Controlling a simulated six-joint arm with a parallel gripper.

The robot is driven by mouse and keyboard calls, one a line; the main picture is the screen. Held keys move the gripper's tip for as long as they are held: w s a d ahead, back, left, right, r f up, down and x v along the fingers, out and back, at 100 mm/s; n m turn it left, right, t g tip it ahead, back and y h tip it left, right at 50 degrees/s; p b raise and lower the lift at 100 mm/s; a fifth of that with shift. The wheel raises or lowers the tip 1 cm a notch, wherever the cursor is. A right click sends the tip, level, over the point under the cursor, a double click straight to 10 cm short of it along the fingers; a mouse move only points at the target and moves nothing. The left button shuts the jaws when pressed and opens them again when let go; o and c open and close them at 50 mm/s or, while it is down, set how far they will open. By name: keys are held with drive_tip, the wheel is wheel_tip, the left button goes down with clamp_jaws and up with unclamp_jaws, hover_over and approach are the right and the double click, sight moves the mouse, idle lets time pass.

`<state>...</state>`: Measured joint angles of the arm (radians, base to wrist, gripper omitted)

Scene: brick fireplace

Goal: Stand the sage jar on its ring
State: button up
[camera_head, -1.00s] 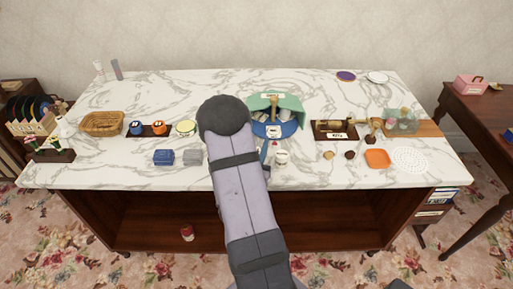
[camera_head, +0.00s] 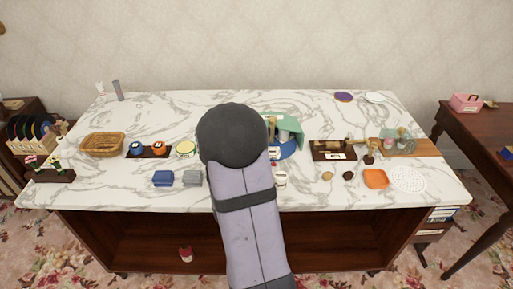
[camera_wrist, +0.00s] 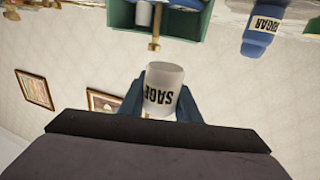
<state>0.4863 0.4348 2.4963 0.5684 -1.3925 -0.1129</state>
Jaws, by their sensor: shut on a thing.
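My gripper (camera_wrist: 160,100) is shut on the white sage jar (camera_wrist: 164,80), whose dark label reads SAGE, inverted in the wrist view. That view sees the room upside down, so the jar looks roughly upright, clear of the tabletop. In the head view my arm hides both gripper and jar. I cannot pick out the ring for certain.
A white cup (camera_head: 281,181) stands in front.

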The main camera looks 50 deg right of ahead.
drive_tip(key=shift+r, duration=0.15)
drive_tip(key=w+a+r+n+t+y, duration=0.2)
drive_tip(key=w+a+r+t, duration=0.1)
drive_tip(key=r, duration=0.5)
drive_tip(key=w+a+n+t+y+p, duration=0.1)
drive_tip(key=w+a+n+t+y, duration=0.25)
drive_tip(key=a, duration=0.25)
drive_tip(key=w+a+f+n+t+y+p, duration=0.1)
drive_tip(key=a+f+n+y+p, duration=0.2)
drive_tip(key=a, duration=0.9)
drive_tip(key=w+a+f+n+t+y+p, duration=0.1)
drive_tip(key=a+f+n+y+p, duration=0.2)
drive_tip(key=a+f+y+p, duration=0.4)
drive_tip(key=a+p, duration=0.1)
drive_tip(key=a, duration=0.4)
drive_tip(key=shift+w+a+f, duration=0.25)
drive_tip(key=shift+a+f, duration=0.1)
drive_tip(key=shift+f, duration=0.05)
drive_tip(key=shift+d+f+n+t, duration=0.1)
drive_tip(key=shift+n+t, duration=0.15)
